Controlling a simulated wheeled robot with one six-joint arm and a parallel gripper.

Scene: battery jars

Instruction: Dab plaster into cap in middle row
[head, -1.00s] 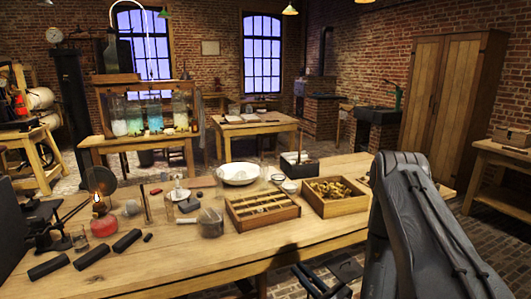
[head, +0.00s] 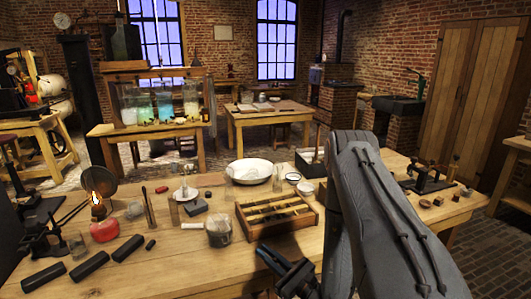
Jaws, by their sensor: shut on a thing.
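My gripper (head: 284,268) is dark and hangs low at the front edge of the table, in front of the wooden tray. A shallow wooden tray (head: 284,232) with lengthwise dividers holds rods or slim pieces in rows; single caps cannot be told apart. A wide white bowl (head: 249,172) stands behind the tray, with small white dishes (head: 293,178) to its right. I cannot tell which vessel holds plaster. The box of brass-coloured pieces is hidden behind my arm.
The workbench (head: 170,265) carries a lit burner (head: 97,205), black cylinders (head: 90,266), a glass jar with a pale handle (head: 218,230) and a dark box (head: 310,162). A small dark apparatus (head: 428,178) stands at right. The front middle of the bench is fairly clear.

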